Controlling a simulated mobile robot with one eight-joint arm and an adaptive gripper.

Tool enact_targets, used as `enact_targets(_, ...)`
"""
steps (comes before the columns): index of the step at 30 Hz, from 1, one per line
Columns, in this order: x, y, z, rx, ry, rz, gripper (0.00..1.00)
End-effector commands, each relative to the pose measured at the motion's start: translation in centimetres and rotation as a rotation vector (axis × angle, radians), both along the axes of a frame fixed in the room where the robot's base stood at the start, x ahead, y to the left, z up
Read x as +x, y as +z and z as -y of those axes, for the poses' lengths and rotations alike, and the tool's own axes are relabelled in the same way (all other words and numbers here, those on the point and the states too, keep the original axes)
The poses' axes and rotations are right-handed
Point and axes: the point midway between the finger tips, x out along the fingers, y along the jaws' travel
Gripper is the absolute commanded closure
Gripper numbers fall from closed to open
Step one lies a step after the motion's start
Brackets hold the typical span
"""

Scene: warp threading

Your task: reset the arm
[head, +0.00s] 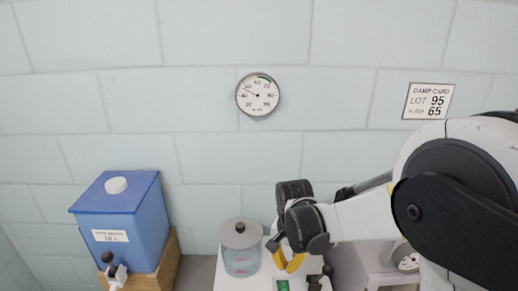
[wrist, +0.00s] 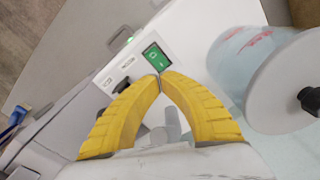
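My gripper (head: 290,266) has yellow fingers and hangs in front of a white machine at the lower middle of the head view. In the wrist view the fingertips of my gripper (wrist: 161,84) meet, and nothing shows between them. The tips appear just below a green rocker switch (wrist: 156,57) on the white machine panel (wrist: 184,40). I cannot tell whether they touch it. The green switch also shows at the bottom of the head view (head: 283,286).
A clear lidded jar (head: 241,262) stands left of my gripper. A blue tank (head: 126,215) with a tap sits on a wooden stand (head: 166,270) at the left. A round dial (head: 258,95) and a damp card (head: 428,101) hang on the pale block wall (head: 150,120).

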Motion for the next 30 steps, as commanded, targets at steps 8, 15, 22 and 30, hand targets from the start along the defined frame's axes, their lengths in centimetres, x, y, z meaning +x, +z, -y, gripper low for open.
enact_targets(8,-3.5,2.2,3.4,0.009,0.129,0.159,1.0)
enact_targets(15,-7.8,2.8,6.2,-0.021,0.257,0.318,1.0)
enact_targets(22,-12.2,1.2,8.5,-0.084,0.375,0.464,1.0)
enact_targets(30,-15.2,-0.8,9.9,-0.153,0.464,0.569,1.0)
